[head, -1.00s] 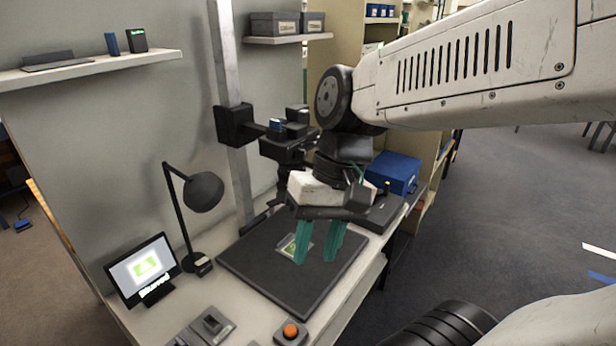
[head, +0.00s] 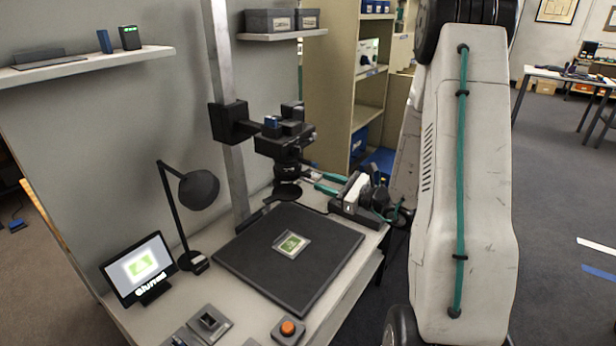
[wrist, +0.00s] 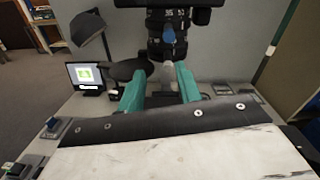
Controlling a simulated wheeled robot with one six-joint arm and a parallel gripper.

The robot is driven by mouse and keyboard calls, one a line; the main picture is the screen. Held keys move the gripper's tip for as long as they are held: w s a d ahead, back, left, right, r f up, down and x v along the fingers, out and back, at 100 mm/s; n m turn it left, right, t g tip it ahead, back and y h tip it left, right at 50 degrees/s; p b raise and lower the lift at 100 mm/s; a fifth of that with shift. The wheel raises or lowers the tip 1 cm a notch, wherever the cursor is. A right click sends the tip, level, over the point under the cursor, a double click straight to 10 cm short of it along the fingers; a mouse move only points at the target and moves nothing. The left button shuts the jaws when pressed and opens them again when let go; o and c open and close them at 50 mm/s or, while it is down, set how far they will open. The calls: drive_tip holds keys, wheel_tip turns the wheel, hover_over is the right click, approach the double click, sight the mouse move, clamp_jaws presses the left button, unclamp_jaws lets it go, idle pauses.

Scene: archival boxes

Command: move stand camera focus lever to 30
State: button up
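The stand camera (head: 283,138) is mounted on the upright column, its lens (head: 287,170) pointing down over the dark baseboard (head: 325,245). In the wrist view the lens (wrist: 154,45) shows dark rings with white number marks, too small to read surely. A blue lever (wrist: 169,33) sticks out from a ring. My gripper (head: 316,181) is to the right of the lens, with its teal fingers pointing at it. In the wrist view my gripper (wrist: 160,70) is open. Its fingers are apart below the blue lever, with a grey rounded part (wrist: 168,73) seen between them.
A small green picture (head: 292,245) lies on the baseboard. A desk lamp (head: 200,189) and a monitor (head: 140,267) stand at left. An orange button (head: 288,328) is at the table front. Shelving (head: 335,75) stands behind at right.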

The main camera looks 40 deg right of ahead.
sight(308, 176)
drive_tip(key=shift+d+f+h, duration=0.3)
drive_tip(key=shift+d, duration=0.1)
drive_tip(key=shift+m, duration=0.3)
drive_tip(key=x, duration=0.7)
drive_tip(key=shift+w+r, duration=0.1)
drive_tip(key=shift+w, duration=0.25)
clamp_jaws()
